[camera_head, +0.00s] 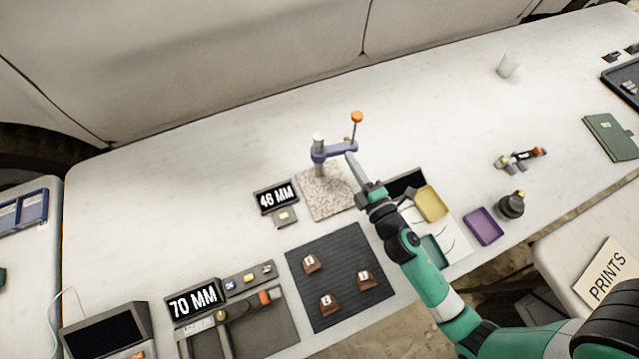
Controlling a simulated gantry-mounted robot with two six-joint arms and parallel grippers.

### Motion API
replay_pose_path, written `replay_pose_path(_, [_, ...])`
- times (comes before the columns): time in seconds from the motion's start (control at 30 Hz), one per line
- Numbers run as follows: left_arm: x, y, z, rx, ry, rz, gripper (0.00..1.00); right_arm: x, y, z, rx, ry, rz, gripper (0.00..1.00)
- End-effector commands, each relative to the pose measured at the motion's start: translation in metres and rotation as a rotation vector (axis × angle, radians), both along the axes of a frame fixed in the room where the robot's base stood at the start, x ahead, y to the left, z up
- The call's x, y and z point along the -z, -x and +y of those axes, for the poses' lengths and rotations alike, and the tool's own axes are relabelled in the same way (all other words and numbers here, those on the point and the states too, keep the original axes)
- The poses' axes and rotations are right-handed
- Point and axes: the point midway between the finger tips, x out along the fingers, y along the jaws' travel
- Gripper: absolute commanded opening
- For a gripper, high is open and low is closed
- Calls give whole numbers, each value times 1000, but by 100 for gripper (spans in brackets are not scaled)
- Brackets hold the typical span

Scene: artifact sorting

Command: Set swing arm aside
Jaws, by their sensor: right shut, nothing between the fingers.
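The blue swing arm (333,151) sits on a silver post (318,145) above a speckled stone base (318,195). A thin rod with an orange knob (356,117) rises from its right end. My right gripper (353,162) reaches in from the lower right. Its fingers are shut and empty, with the tips just below the swing arm's right end. I cannot tell whether they touch it. The gripper and wrist hide part of the base's right side. My left gripper is not in view.
A 46 MM display (275,197) stands left of the base. A dark mat (325,310) with several brown pieces lies in front. A 70 MM display (195,300), a yellow tray (431,203), a purple tray (483,226) and a dark bottle (512,205) stand nearby. The table's back left is clear.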

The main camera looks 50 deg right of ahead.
Motion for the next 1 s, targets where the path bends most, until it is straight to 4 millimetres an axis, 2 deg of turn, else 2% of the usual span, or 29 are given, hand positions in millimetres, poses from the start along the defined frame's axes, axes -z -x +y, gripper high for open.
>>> replay_pose_path(0.03, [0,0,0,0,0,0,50,2,1,-5,17,-5,4,0])
replay_pose_path(0.77, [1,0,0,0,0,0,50,4,0,-6,20,-8,6,0])
replay_pose_path(1.0, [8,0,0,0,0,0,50,7,8,3,11,-8,6,0])
